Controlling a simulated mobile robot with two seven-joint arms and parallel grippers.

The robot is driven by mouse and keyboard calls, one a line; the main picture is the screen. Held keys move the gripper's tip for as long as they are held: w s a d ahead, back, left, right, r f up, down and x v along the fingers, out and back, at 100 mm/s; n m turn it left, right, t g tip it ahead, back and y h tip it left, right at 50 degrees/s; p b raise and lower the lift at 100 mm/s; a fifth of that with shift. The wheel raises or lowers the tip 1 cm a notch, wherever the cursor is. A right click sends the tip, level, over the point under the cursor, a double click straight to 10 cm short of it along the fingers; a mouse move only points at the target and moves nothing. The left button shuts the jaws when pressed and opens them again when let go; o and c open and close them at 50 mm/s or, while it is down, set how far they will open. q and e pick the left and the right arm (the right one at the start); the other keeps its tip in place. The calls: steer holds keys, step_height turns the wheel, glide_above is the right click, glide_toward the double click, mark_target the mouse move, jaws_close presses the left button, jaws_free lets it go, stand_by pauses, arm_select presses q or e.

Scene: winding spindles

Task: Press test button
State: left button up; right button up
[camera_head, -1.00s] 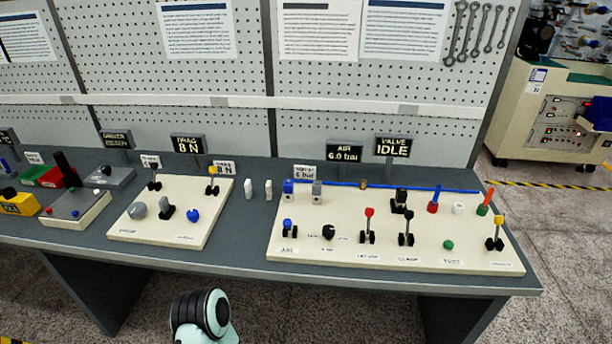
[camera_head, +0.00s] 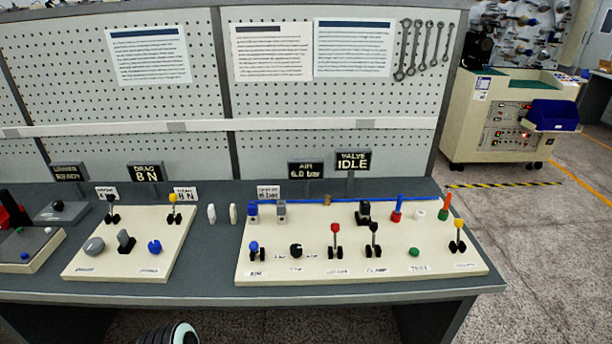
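The test button is a small green button (camera_head: 414,252) near the front right of the right cream panel (camera_head: 350,277). A small label (camera_head: 418,268) lies in front of it, its print too blurred to read for sure. The button stands between a black-handled lever (camera_head: 373,240) on its left and a yellow-tipped lever (camera_head: 458,238) on its right. Neither of my grippers is in the head view. Only a rounded dark and pale part of my own arm shows at the bottom edge, apart from the panel.
The right panel also bears a red-tipped lever (camera_head: 335,240), a blue knob (camera_head: 254,250) and red and green upright pieces. A second cream panel (camera_head: 125,262) lies left. The displays read AIR 6.0 bar (camera_head: 306,171) and VALVE IDLE (camera_head: 353,161). A pegboard stands behind the bench.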

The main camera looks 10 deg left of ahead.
jaws_close()
stand_by(1.5)
